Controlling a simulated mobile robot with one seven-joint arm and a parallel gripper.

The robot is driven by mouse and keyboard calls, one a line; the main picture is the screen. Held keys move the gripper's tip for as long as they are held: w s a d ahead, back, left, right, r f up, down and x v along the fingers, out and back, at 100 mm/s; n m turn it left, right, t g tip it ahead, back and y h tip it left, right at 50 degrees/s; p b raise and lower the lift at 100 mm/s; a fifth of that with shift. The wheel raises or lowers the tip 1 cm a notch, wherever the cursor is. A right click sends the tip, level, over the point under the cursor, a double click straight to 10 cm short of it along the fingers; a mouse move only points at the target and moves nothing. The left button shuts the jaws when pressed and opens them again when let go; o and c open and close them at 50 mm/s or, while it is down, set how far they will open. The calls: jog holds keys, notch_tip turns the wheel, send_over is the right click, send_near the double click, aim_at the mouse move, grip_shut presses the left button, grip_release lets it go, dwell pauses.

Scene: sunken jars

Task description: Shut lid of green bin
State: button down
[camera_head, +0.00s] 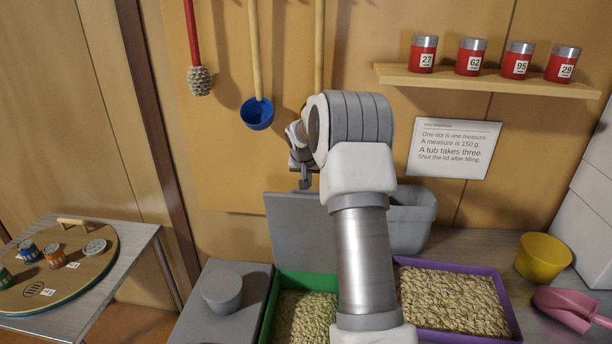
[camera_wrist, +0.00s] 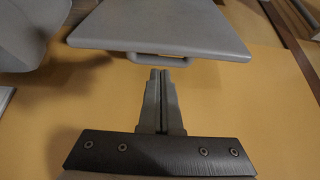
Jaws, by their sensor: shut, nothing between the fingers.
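The green bin (camera_head: 268,312) stands on the counter, filled with pale flakes. Its grey lid (camera_head: 290,232) stands raised at the back of the bin. In the wrist view the lid (camera_wrist: 160,22) lies ahead of the fingers, with a bar handle (camera_wrist: 160,60) on its near edge. My gripper (camera_head: 304,184) is above the lid's upper edge in the head view. In the wrist view my gripper (camera_wrist: 160,72) has its fingers shut together and empty, with the tips close to the handle. I cannot tell whether they touch it. My arm hides part of the bin and lid.
A grey cup (camera_head: 222,290) sits at left. A yellow bowl (camera_head: 542,257) and pink scoop (camera_head: 568,307) are at right. A blue ladle (camera_head: 257,113) hangs behind.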

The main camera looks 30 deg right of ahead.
jog(key=shift+p+x, duration=0.35)
jog(key=shift+x, duration=2.25)
jog(key=shift+s+a+f+b, duration=0.15)
jog(key=shift+f+b, duration=0.05)
jog(key=shift+b, duration=0.15)
